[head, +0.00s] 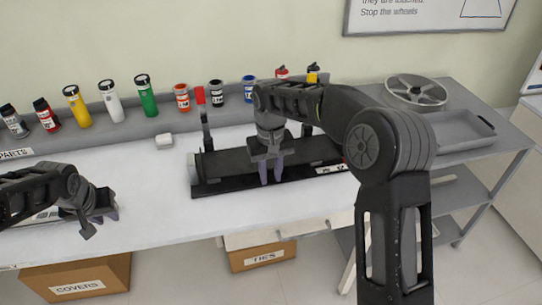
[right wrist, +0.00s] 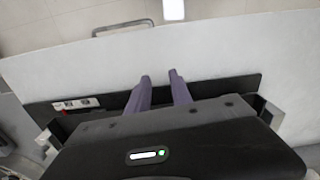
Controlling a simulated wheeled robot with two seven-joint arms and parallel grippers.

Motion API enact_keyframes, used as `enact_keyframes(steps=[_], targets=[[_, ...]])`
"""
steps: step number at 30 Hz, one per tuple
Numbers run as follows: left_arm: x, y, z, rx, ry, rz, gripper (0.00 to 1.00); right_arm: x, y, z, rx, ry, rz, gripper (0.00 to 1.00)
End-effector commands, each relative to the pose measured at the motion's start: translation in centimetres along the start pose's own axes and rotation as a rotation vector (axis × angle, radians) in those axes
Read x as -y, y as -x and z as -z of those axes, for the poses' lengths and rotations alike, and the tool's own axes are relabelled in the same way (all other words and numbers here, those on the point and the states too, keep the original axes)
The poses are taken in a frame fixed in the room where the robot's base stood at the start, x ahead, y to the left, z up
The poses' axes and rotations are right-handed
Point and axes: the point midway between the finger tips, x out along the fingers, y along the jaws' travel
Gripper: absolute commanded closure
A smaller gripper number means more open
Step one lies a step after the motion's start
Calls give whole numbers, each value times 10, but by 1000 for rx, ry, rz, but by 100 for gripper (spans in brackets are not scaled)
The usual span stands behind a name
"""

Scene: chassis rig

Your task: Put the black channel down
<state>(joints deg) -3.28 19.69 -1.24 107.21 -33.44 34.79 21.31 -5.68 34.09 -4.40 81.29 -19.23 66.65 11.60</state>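The black channel (head: 225,164) is long and dark and lies level, left to right, at the middle of the white table. My right gripper (head: 271,175) points down over its middle, with the fingertips at its near side. In the right wrist view the two purple fingers (right wrist: 163,78) stand apart, with nothing visible between their tips. My gripper's body hides part of the channel. My left gripper (head: 101,222) is low over the table's left part, away from the channel, with its fingers apart and empty.
Several coloured bottles (head: 147,96) line the back ledge. The table's front strip is clear.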

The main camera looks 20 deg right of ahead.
Motion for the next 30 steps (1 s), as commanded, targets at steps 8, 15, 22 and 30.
enact_keyframes(steps=[8, 15, 22, 30], targets=[[0, 0, 0, 0, 0, 0, 74, 0, 36, 1, -4, 0, 1, 74], [0, 0, 0, 0, 0, 0, 74, 0, 68, 0, -2, 1, 1, 74], [0, 0, 0, 0, 0, 0, 74, 0, 73, 0, -1, 1, 1, 74], [0, 0, 0, 0, 0, 0, 74, 0, 72, 0, -1, 0, 1, 74]])
